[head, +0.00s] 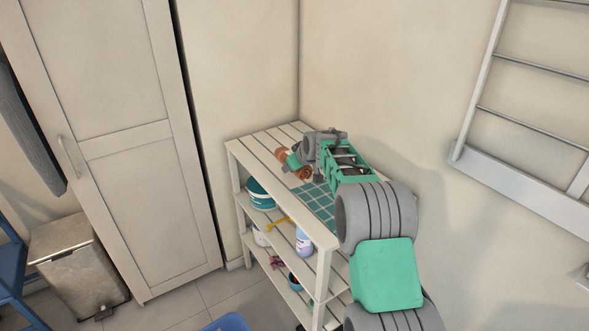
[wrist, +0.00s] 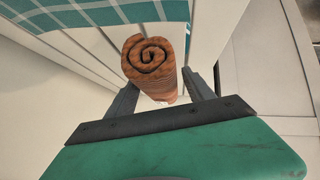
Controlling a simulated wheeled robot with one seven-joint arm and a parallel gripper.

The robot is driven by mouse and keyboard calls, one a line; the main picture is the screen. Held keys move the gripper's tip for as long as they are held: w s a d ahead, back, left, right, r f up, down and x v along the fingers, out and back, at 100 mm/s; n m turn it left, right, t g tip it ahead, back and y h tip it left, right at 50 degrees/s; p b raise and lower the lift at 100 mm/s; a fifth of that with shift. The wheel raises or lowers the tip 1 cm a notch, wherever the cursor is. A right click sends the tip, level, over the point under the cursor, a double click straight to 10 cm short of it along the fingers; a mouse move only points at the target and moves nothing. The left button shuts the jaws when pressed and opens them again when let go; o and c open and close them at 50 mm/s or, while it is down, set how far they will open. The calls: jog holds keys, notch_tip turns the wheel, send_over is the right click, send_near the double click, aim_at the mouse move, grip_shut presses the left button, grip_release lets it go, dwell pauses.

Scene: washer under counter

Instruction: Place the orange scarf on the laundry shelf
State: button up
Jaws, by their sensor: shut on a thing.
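The orange scarf (wrist: 152,62) is a rolled bundle with a spiral end. In the wrist view it sits between the two fingers of my gripper (wrist: 163,88), which is shut on it. In the head view the scarf (head: 304,172) is at the top of the white slatted laundry shelf (head: 318,234), near its back left part. My gripper (head: 293,160) is over the top slats there. I cannot tell whether the scarf touches the slats. The arm hides part of the shelf's right side.
A green checked cloth (head: 318,203) lies on the top slats beside the scarf. Lower levels hold a teal tub (head: 260,194), a bottle (head: 303,240) and small items. A tall cabinet (head: 128,150) and a bin (head: 78,262) stand left. A wall rack (head: 520,180) hangs right.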

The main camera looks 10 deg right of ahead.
jog(key=f, duration=0.1)
jog(key=a+f+p, duration=0.1)
jog(key=f, duration=0.1)
jog(key=shift+a, duration=0.1)
jog(key=shift+d+f+b, duration=0.4)
jog(key=shift+f+b, duration=0.15)
jog(key=shift+f, duration=0.25)
jog(key=o, duration=1)
jog(key=shift+f, duration=0.1)
jog(key=o, duration=0.5)
jog(key=shift+a, duration=0.1)
jog(key=shift+c, duration=0.2)
jog(key=shift+a, duration=0.1)
